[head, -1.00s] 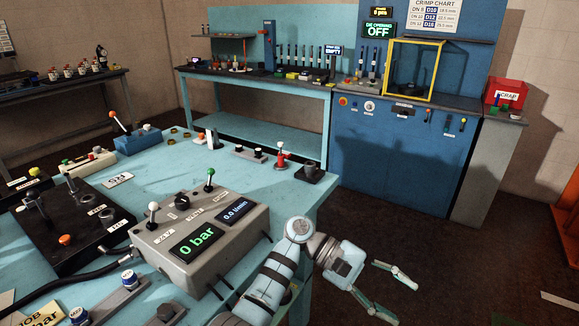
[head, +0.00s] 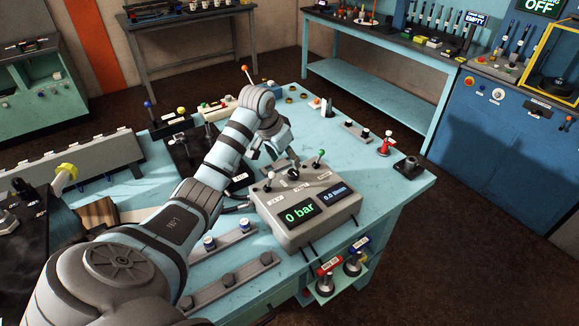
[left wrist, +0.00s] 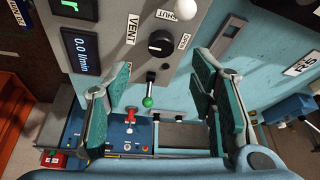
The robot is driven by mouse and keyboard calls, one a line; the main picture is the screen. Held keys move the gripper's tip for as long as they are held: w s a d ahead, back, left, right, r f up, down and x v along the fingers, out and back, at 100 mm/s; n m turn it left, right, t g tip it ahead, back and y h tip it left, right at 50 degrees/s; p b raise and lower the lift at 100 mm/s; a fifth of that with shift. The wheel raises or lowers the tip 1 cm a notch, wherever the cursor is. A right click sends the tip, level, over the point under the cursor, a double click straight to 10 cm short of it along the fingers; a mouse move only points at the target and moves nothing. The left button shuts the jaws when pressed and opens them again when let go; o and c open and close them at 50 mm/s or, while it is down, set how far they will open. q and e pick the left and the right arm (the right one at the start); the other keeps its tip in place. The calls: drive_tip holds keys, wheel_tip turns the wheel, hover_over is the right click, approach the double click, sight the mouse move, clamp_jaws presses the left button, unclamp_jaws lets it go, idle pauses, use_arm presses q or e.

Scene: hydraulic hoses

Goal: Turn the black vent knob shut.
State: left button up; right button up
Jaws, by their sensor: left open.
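The black vent knob (head: 293,174) sits on top of the grey control box (head: 290,238), between a white-tipped lever (head: 268,183) and a green-tipped lever (head: 318,160). In the left wrist view the knob (left wrist: 160,43) is clear, with VENT, SHUT and OPEN labels around it. Its exact pointer direction is hard to tell. My left gripper (head: 268,160) hangs beside the box's far left edge. In the left wrist view its open, empty fingers (left wrist: 161,75) frame the space below the knob, apart from it. My right gripper is out of view.
The box display (head: 299,213) reads 0 bar. Blue-capped parts (head: 209,243) lie on the near side. The table's right portion has free room.

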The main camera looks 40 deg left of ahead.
sight(292, 172)
use_arm(q)
drive_tip(key=x, duration=0.7)
drive_tip(key=shift+w+a+f, duration=0.1)
drive_tip(key=shift+f, duration=0.25)
drive_tip(key=shift+c, duration=0.5)
drive_tip(key=c, duration=1)
drive_tip(key=shift+c, duration=0.2)
